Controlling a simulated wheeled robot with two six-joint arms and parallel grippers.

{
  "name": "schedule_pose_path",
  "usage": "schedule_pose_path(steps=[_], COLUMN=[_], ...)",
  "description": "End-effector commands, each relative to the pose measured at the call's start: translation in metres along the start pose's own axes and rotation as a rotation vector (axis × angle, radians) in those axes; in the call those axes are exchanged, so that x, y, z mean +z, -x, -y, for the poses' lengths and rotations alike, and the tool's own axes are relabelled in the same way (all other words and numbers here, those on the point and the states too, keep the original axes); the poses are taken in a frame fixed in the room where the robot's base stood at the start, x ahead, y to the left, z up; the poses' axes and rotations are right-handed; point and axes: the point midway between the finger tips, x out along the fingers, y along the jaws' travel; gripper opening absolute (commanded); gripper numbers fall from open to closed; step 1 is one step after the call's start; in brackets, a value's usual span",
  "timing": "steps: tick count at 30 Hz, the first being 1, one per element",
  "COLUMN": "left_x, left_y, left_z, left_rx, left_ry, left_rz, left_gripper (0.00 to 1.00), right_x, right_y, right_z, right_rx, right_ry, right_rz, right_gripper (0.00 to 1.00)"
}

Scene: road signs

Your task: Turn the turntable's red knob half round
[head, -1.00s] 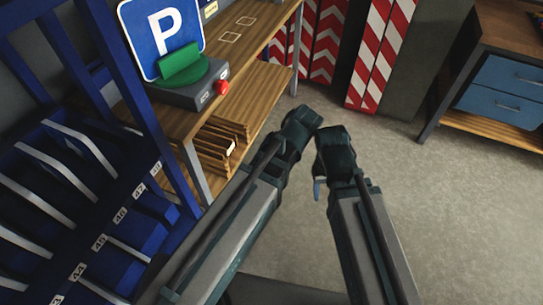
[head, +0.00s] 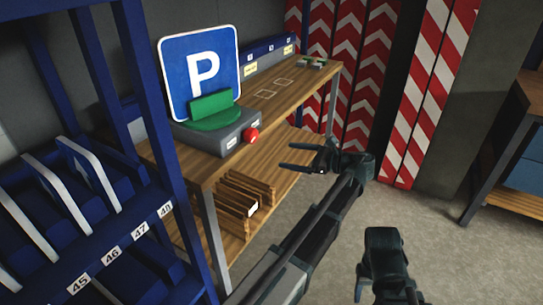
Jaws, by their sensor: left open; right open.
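The red knob (head: 251,136) is on the front right of the grey turntable box (head: 222,137), which stands on the wooden workbench. The green turntable (head: 212,117) sits on top of the box, and a green holder on it carries the blue parking sign (head: 199,72). My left gripper (head: 284,167) is open and empty, its two fingers pointing left, in front of the bench and a little right of and below the knob, apart from it. My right gripper (head: 380,260) is low at the bottom right, away from the bench; its fingertips are hard to make out.
A blue rack (head: 125,240) with numbered slots and white-edged panels stands at the left, close to the bench. Red-and-white striped boards (head: 430,90) lean at the back. The floor at the right is clear.

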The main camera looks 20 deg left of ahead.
Motion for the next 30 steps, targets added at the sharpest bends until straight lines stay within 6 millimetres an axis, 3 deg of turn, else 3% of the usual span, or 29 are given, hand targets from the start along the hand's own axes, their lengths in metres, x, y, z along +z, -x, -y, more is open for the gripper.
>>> schedule_pose_path(steps=[1,3,14,30], left_x=[-0.006,0.0,0.012,0.028], left_y=[-0.005,-0.008,-0.016,-0.114], left_z=[0.012,0.02,0.025,0.025], left_rx=[-0.001,0.0,0.004,0.006], left_ry=[-0.04,-0.086,-0.133,-0.131], left_rz=[0.055,0.112,0.169,0.167], left_gripper=[0.95,0.95,0.95,0.95], right_x=[-0.001,-0.001,-0.001,-0.001], right_y=[-0.015,-0.02,-0.021,-0.021], right_z=[0.002,0.002,0.002,0.002], right_rx=[0.0,0.0,0.0,0.0], right_ry=[0.0,0.0,0.0,0.0], right_rz=[0.0,0.0,0.0,0.0], right_gripper=[0.55,0.55,0.55,0.55])
